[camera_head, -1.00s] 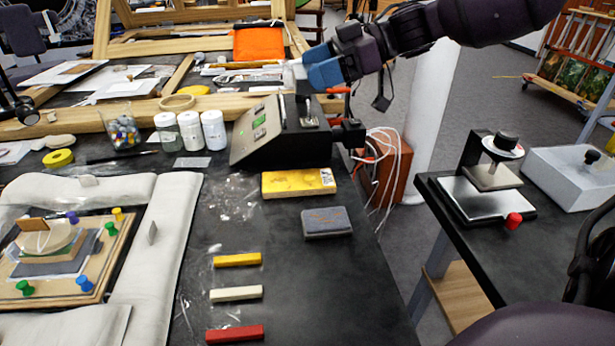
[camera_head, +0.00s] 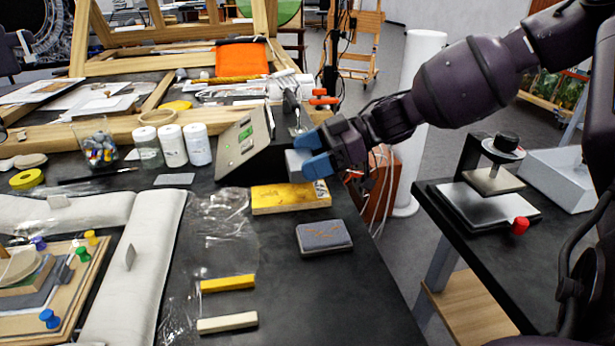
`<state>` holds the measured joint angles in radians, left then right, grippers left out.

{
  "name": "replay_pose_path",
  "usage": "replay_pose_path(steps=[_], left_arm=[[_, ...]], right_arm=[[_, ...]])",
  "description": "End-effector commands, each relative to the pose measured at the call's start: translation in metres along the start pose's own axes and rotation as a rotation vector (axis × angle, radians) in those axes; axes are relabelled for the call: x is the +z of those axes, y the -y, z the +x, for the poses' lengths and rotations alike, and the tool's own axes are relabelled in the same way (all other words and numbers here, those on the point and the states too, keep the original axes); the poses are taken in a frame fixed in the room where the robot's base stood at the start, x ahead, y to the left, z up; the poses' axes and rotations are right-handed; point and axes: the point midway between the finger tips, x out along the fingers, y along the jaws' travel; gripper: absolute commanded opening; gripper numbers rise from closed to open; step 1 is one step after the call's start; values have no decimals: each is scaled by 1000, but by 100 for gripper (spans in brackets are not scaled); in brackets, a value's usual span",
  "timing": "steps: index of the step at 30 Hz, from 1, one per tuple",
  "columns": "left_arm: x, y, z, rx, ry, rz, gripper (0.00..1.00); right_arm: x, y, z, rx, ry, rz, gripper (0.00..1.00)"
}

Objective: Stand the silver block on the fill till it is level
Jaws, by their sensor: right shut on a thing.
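My right gripper (camera_head: 302,164) comes in from the right with blue fingertips. It is shut on the silver block (camera_head: 295,166), a small grey block partly hidden by the fingers. The block is held just right of the black device with a sloped panel, above the far right end of the yellow slab. At the left edge, a wooden board (camera_head: 62,300) with coloured push pins bears a grey and wooden stack (camera_head: 30,285) with a pale round piece, cut off by the frame. I cannot make out the fill itself. My left gripper is not in view.
White padded cushions (camera_head: 128,270) surround the board. A yellow slab (camera_head: 290,198), a grey pad (camera_head: 324,237) and yellow (camera_head: 228,284) and cream (camera_head: 227,323) sticks lie on the black table. White-lidded jars (camera_head: 172,146) and a glass (camera_head: 97,145) stand behind. The table's right front is clear.

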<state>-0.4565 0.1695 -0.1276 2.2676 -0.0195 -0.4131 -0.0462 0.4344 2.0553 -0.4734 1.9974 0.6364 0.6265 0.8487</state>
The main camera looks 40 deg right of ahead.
Motion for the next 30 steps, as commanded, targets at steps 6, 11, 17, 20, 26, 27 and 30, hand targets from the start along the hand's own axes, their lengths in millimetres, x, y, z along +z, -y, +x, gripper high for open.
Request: replay_pose_path(steps=[6, 11, 17, 20, 26, 27, 30], left_arm=[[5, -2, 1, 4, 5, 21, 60], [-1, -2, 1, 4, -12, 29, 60], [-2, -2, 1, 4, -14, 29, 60], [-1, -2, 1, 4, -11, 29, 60], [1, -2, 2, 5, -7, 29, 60], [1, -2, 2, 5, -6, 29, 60], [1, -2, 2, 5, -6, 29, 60]], right_arm=[[37, 0, 14, -3, 3, 9, 45], [42, 0, 15, -1, 1, 3, 45], [40, 0, 15, -1, 0, 1, 45], [42, 0, 15, -1, 0, 2, 45], [44, 0, 16, -1, 2, 2, 100], [44, 0, 16, 0, 2, 2, 100], [44, 0, 16, -1, 2, 3, 100]])
